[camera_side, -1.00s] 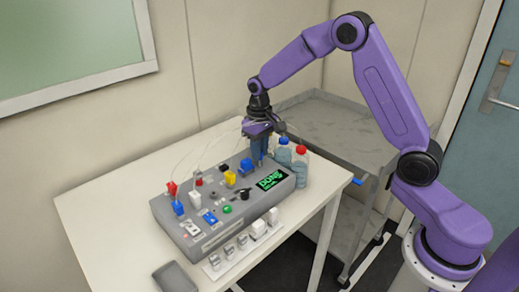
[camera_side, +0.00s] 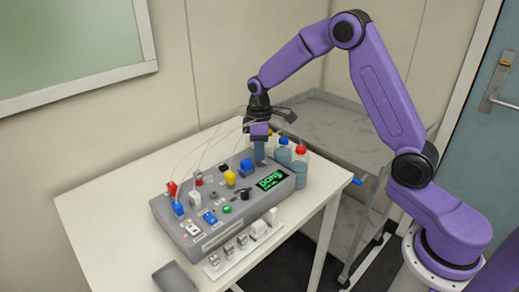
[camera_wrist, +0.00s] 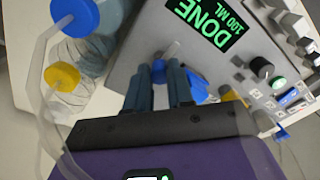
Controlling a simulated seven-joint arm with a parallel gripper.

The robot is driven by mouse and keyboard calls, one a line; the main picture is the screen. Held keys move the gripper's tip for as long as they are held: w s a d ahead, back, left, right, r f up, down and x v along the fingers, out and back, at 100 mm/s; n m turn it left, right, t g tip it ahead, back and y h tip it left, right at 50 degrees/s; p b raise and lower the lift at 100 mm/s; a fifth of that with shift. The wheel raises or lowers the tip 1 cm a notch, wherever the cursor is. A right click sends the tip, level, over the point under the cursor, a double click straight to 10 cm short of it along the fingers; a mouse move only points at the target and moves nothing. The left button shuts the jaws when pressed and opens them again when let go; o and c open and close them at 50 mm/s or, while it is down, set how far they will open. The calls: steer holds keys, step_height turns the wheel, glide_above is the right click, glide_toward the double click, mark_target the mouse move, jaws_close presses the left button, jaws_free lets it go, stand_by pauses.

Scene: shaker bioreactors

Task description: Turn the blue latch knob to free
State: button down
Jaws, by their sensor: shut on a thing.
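The blue latch knob (camera_wrist: 159,69) sits on the grey console (camera_side: 196,244), near its back right corner, with a short pale bar (camera_wrist: 173,48) beside it. My gripper (camera_wrist: 160,78) is shut on this knob, with a finger on either side. In the side view my gripper (camera_side: 260,158) points straight down at the console, and its fingers hide the knob. I cannot read any free mark next to the knob.
The console's green display (camera_side: 270,181) reads DONE. A blue part (camera_side: 246,166) and a yellow part (camera_side: 230,178) stand left of my gripper. Capped bottles (camera_side: 300,168) stand close on the right. Thin tubes arch behind. A dark flat pad (camera_side: 175,277) lies at the table's front.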

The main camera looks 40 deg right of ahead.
stand_by(0.3)
steer(key=c, duration=1)
jaws_free()
step_height(320, 180, up, 18)
steer(key=shift+f, duration=0.2)
steer(key=s+a+f+n, duration=0.1)
steer(key=s+a+f, duration=0.15)
steer(key=s, duration=0.55)
steer(key=s+a+f+n, duration=0.1)
steer(key=s+a, duration=0.2)
steer(key=s, duration=0.6)
steer(key=s+a+f+n, duration=0.1)
steer(key=s+a+f, duration=0.1)
steer(key=s, duration=0.6)
steer(key=shift+n, duration=0.4)
steer(key=s+d+f, duration=0.1)
steer(key=s, duration=0.2)
steer(key=s+d+f, duration=0.1)
steer(key=s, duration=0.3)
steer(key=s+d+f, duration=0.1)
steer(key=s, duration=0.2)
steer(key=shift+s+d+f, duration=0.3)
steer(key=shift+s+d, duration=0.05)
